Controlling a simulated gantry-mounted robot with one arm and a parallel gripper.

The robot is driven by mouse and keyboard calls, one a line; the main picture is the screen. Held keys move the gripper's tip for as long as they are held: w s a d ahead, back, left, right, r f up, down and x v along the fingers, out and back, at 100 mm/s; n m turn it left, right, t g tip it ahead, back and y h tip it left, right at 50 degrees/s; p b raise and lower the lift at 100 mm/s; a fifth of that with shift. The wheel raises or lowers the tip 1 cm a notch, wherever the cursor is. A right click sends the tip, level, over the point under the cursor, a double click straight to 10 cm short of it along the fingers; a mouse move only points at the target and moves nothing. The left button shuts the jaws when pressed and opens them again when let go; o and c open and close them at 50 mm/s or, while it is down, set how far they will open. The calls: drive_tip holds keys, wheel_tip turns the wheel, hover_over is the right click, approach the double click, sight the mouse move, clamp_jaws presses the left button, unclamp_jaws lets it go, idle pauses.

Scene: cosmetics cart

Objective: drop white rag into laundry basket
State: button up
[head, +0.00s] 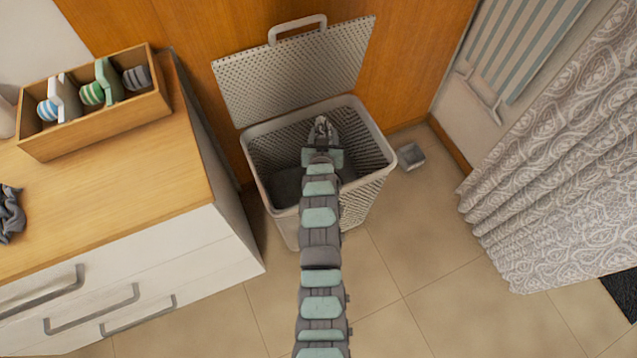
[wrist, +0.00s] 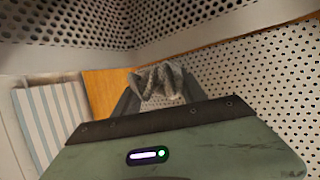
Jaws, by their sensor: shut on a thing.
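The laundry basket (head: 375,185) is a pale perforated bin on the floor, with its lid (head: 300,70) raised against the wooden panel behind. My gripper (head: 322,132) is over the basket's opening, inside its rim as seen from above. It is shut on a bunched, light grey-white rag (wrist: 160,78), which shows between the two fingers in the wrist view. In the head view only a small part of the rag (head: 322,122) shows at the fingertips. My arm hides part of the basket's inside.
A wooden counter (head: 130,185) with drawers stands left of the basket. A small grey block (head: 410,156) lies on the floor right of the basket. A patterned curtain (head: 560,170) hangs at right.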

drive_tip(key=o, duration=1.4)
drive_tip(key=shift+c, duration=0.2)
drive_tip(key=p+v, duration=0.2)
drive_tip(key=v, duration=0.8)
drive_tip(key=shift+s+r, duration=0.25)
drive_tip(key=shift+s, duration=0.1)
drive_tip(key=shift+a, duration=0.1)
